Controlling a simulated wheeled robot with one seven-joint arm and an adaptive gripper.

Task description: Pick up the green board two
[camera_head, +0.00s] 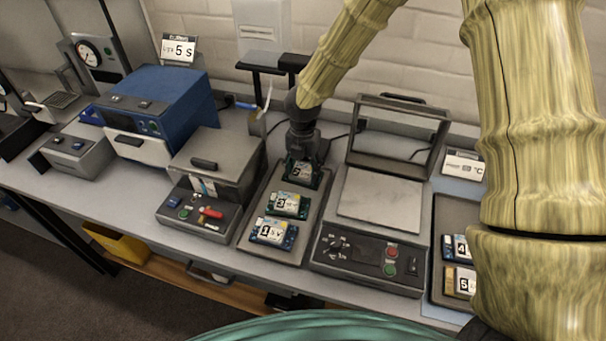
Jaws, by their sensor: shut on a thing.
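The green board two (302,173) is a dark green circuit board with a white label that seems to read 2. It is at the far end of a grey tray (252,238) in the middle of the bench. My gripper (303,157) points down at its far edge and is shut on it. The gripper hides that edge, and I cannot tell whether the board is lifted off the tray. Below it on the same tray are green board 3 (287,205) and blue board 1 (272,232).
A flat-plate machine with a raised frame (380,198) stands right of the tray. A lidded grey machine (215,160) stands left, beside a blue box machine (155,105). A right-hand tray (443,215) holds boards 4 (460,247) and 5 (464,283). My arm covers the right side.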

